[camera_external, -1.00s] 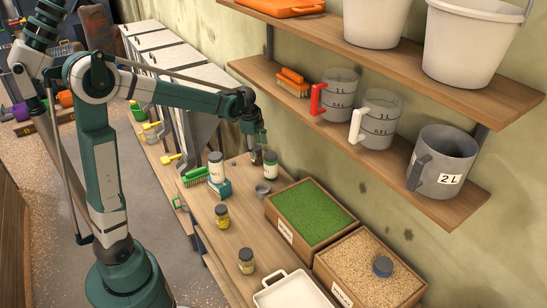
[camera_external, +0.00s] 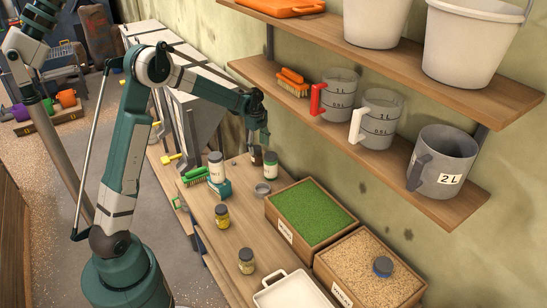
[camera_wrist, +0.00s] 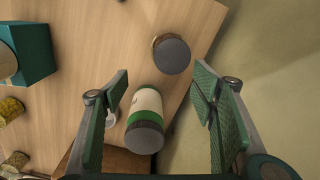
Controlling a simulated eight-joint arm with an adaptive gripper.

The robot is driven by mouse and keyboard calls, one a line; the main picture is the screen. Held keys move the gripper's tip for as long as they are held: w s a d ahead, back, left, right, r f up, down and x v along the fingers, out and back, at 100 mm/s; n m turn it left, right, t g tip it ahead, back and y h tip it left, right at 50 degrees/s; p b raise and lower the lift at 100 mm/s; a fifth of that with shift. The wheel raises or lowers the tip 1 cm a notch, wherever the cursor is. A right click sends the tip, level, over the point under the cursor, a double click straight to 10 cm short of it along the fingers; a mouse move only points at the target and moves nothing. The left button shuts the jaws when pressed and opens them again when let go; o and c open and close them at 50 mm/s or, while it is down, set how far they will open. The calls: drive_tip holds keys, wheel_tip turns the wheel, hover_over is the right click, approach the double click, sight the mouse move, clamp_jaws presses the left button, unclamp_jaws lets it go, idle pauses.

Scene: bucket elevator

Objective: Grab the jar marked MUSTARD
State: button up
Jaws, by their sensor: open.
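No jar label is legible as MUSTARD. My gripper (camera_external: 258,140) is open above the back of the bench by the wall. In the wrist view its fingers (camera_wrist: 162,95) point down on either side of a jar with a green and white label and grey lid (camera_wrist: 147,110), apart from it. That jar looks like the green-labelled one in the external view (camera_external: 270,166). A dark-lidded jar (camera_wrist: 171,54) stands just beyond it. Yellow-filled jars stand further forward (camera_external: 222,216) (camera_external: 246,262). A white-labelled jar (camera_external: 216,166) is at a teal block (camera_external: 219,188).
A small metal cup (camera_external: 263,189) sits near the green-labelled jar. A green planter box (camera_external: 285,231) and a grain box (camera_external: 340,293) with a blue-lidded jar (camera_external: 382,266) lie right. A shelf (camera_external: 450,208) with jugs overhangs the bench. A green brush (camera_external: 194,176) lies left.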

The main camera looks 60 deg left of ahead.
sight(256, 147)
drive_tip(key=shift+m, duration=0.5)
drive_tip(key=shift+w+a+f+p, duration=0.25)
drive_tip(key=shift+w+a+f, duration=0.05)
drive_tip(key=shift+a+f, duration=0.65)
drive_tip(key=shift+w+a+f+p, duration=0.2)
drive_tip(key=shift+w+a+f, duration=0.05)
drive_tip(key=shift+a+f, duration=0.65)
drive_tip(key=shift+f, duration=0.1)
drive_tip(key=shift+d+f, duration=0.1)
drive_tip(key=shift+f, duration=1.15)
drive_tip(key=shift+d+f+b, duration=0.1)
drive_tip(key=shift+f+b, duration=0.4)
drive_tip(key=shift+f, duration=2.1)
drive_tip(key=c, duration=1.3)
drive_tip(key=shift+o, duration=0.2)
drive_tip(key=shift+r, duration=0.2)
wheel_tip(256, 147, up, 10)
drive_tip(key=shift+f+p, duration=0.15)
drive_tip(key=shift+p, duration=0.4)
